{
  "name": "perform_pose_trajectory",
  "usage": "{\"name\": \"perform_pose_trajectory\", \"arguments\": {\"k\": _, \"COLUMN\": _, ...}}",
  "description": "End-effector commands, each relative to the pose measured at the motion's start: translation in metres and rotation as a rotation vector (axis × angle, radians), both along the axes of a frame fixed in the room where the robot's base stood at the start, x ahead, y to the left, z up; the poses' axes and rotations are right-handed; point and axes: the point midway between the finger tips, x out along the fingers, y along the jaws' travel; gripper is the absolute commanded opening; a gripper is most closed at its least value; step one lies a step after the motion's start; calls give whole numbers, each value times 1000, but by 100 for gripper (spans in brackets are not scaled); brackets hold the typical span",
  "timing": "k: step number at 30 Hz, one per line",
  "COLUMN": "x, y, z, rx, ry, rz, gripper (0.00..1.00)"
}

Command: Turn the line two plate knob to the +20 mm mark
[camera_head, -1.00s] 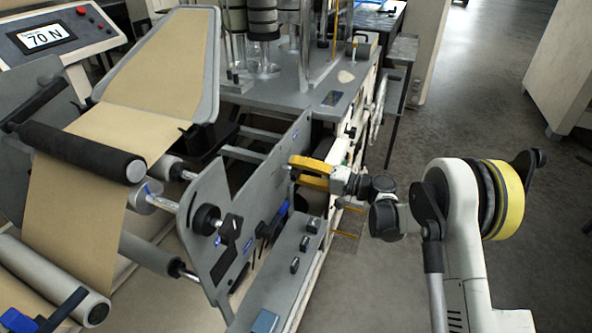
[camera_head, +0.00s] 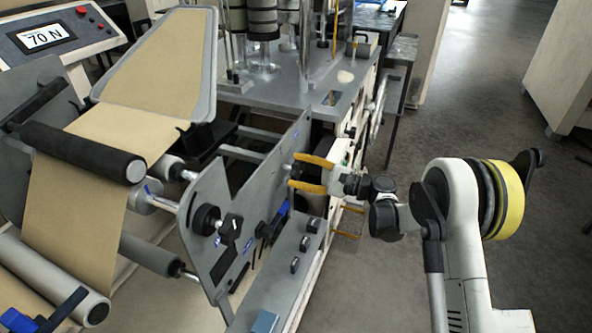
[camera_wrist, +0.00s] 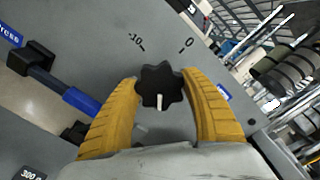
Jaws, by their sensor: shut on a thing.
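The plate knob (camera_wrist: 160,86) is black and lobed, on a grey plate (camera_wrist: 95,22), in the middle of the wrist view. Its white pointer line points toward the bottom of that view. The marks "-10" (camera_wrist: 137,42) and "0" (camera_wrist: 187,44) show above the knob; I see no +20 mark. My gripper (camera_wrist: 161,80) has its two yellow fingers on either side of the knob, shut on it. In the head view, my gripper (camera_head: 294,171) reaches leftward to the grey side plate (camera_head: 210,185); the knob cannot be made out there.
A black clamp with a blue end (camera_wrist: 50,80) sits left of my fingers in the wrist view. In the head view, a grey ledge with small black knobs (camera_head: 285,265) lies below my gripper. Kraft web (camera_head: 75,205) runs at left. Open floor (camera_head: 460,90) is at right.

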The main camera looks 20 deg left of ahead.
Motion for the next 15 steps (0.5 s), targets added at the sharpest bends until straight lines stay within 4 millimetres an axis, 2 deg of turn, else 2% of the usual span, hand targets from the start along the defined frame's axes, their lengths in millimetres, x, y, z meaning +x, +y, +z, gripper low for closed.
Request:
{"name": "perform_pose_trajectory", "arguments": {"k": 6, "x": -1, "y": 0, "z": 0, "rx": 9, "ry": 112, "rz": 1, "gripper": 23}}
{"name": "perform_pose_trajectory", "arguments": {"k": 15, "x": -1, "y": 0, "z": 0, "rx": 14, "ry": 178, "rz": 1, "gripper": 23}}
